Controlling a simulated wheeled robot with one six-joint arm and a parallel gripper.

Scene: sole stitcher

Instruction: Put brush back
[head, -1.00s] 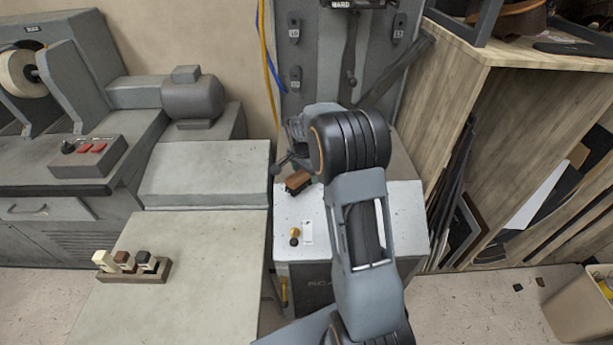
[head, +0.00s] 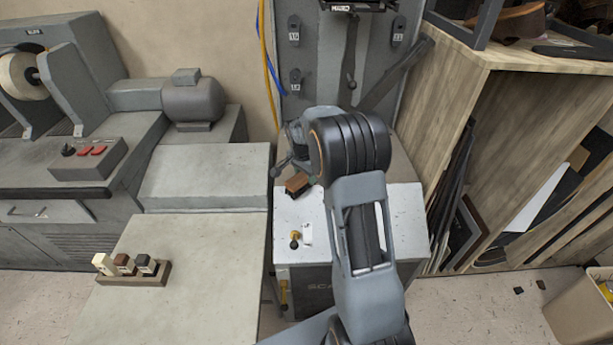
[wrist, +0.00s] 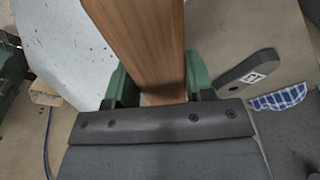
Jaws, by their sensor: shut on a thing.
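The brush (head: 297,183) has a brown wooden back and a dark underside in the head view. It is over the light top of the stitcher's base, left of my arm. In the wrist view the wooden brush (wrist: 143,40) lies lengthwise between the green fingers of my gripper (wrist: 153,88), which is shut on it. My arm hides most of the gripper in the head view. I cannot tell whether the brush touches the surface below.
A small wooden rack (head: 134,277) with several small blocks stands on the grey bench (head: 185,312) at left. A brass-coloured knob (head: 294,240) stands on the machine's light top (head: 408,225). A wooden shelf unit (head: 530,110) is at right, with a bin (head: 585,312) below.

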